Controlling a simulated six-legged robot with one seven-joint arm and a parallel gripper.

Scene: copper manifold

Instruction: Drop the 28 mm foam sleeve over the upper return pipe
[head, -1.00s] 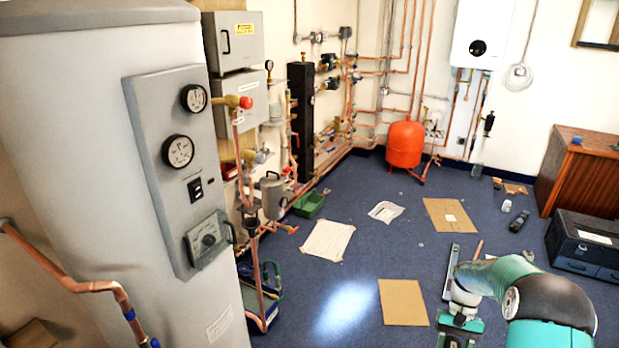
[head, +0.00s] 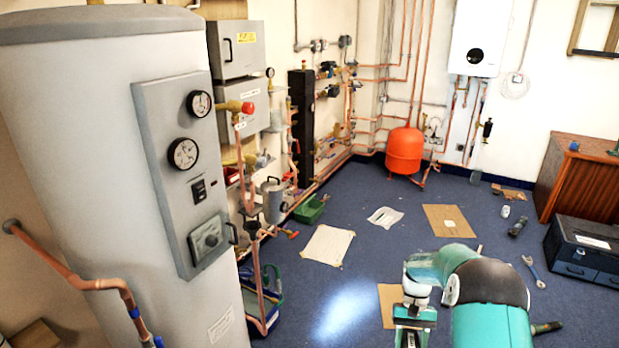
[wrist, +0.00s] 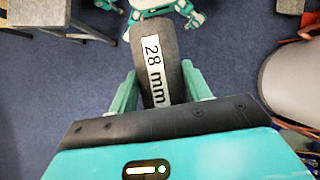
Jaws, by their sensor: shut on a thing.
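The foam sleeve (wrist: 172,45) is a dark grey tube with a white "28 mm" label. In the wrist view it lies between the two green fingers of my gripper (wrist: 160,88), which is shut on it. In the head view my gripper (head: 413,322) is low at the bottom right of centre, over the floor, and I cannot make out the sleeve there. Copper pipes show at the lower left of the tank (head: 85,282) and along the left wall (head: 238,150). I cannot tell which is the upper return pipe. My gripper is apart from all of them.
A large grey tank (head: 70,160) with a gauge panel stands at the left. A green tray (head: 310,209), cardboard sheets (head: 328,245) and loose tools lie on the blue floor. A red vessel (head: 404,152) stands at the back, and a black toolbox (head: 580,250) at the right.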

